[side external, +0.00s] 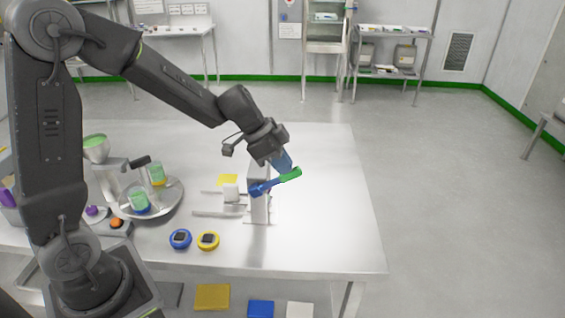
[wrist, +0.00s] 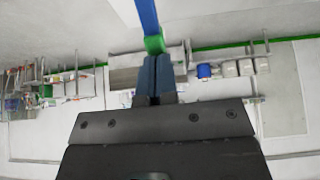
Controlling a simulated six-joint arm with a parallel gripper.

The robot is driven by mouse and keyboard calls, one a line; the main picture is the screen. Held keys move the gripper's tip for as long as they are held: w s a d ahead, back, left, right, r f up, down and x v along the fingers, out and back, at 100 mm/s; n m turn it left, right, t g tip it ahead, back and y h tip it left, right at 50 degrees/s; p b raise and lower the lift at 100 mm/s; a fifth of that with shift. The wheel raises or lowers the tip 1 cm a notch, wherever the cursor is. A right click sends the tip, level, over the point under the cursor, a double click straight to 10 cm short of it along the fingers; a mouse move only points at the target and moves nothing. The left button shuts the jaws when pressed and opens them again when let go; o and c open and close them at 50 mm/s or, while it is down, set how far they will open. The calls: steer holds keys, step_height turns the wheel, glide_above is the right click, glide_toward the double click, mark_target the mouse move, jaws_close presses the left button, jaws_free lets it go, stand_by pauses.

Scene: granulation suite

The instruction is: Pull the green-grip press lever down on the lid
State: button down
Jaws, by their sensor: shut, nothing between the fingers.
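The press lever is a blue bar with a green grip (side external: 291,174) at its outer end, jutting to the right and slightly upward from the white upright press (side external: 259,205) on the table. My gripper (side external: 287,167) is at the green grip, its blue fingers shut with nothing between them. In the wrist view the closed fingertips (wrist: 157,60) point at the green grip (wrist: 155,44), with the blue bar (wrist: 147,14) running upward beyond it. I cannot tell whether the fingertips touch the grip. The lid is not clearly distinguishable.
A round metal tray (side external: 168,212) with green-filled cups stands to the left. The table's right part (side external: 335,215) is clear.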

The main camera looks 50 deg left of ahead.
stand_by(0.4)
steer(key=shift+w+d+f+g+y, duration=0.65)
steer(key=shift+f+g+y, duration=0.1)
steer(key=shift+g+y, duration=0.15)
steer(key=shift+w+d+f+g+y, duration=0.2)
steer(key=shift+f+g+y, duration=0.2)
steer(key=shift+f, duration=0.05)
steer(key=shift+w+d+f+g+y, duration=0.15)
steer(key=shift+d+f+g+y, duration=0.05)
steer(key=shift+f+g+y, duration=0.25)
steer(key=shift+w+d+f+g+y, duration=0.1)
steer(key=shift+d+f+g+y, duration=0.05)
steer(key=shift+f+g+y, duration=0.4)
steer(key=shift+d+f+g+y, duration=0.15)
steer(key=shift+f+g+y, duration=0.15)
steer(key=shift+f, duration=0.3)
steer(key=shift+d+f, duration=0.1)
steer(key=shift+f, duration=0.35)
steer(key=shift+r, duration=0.1)
step_height(320, 180, up, 17)
glide_above(295, 176)
steer(key=a, duration=0.2)
steer(key=shift+d, duration=0.2)
